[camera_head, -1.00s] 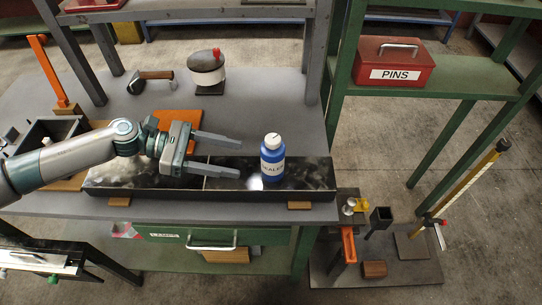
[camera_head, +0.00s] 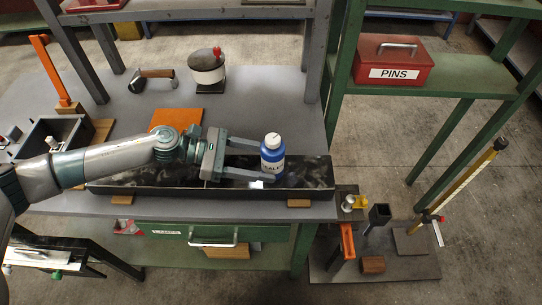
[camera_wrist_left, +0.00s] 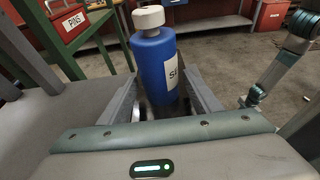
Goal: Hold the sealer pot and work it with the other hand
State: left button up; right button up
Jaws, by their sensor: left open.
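The sealer pot (camera_head: 272,160) is a blue bottle with a white cap and a white label. It stands upright at the right part of the long black tray (camera_head: 110,188). My left gripper (camera_head: 263,163) is open, with its fingers reaching to the pot, one on its far side and one on its near side. In the left wrist view the pot (camera_wrist_left: 154,60) stands between the two spread fingers, its base hidden low between them. A teal and grey arm, seemingly my right, shows at the right of that view, its gripper (camera_wrist_left: 254,97) small and unclear.
An orange plate (camera_head: 178,117) lies behind the tray. A white and dark pot with a red knob (camera_head: 208,68) and a hammer-like tool (camera_head: 152,76) stand farther back. A red PINS box (camera_head: 393,65) sits on the green shelf at right. The grey bench top between is mostly clear.

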pick_arm(q)
jog(key=shift+x, duration=0.8)
jog(key=shift+c, duration=0.4)
jog(key=c, duration=0.6)
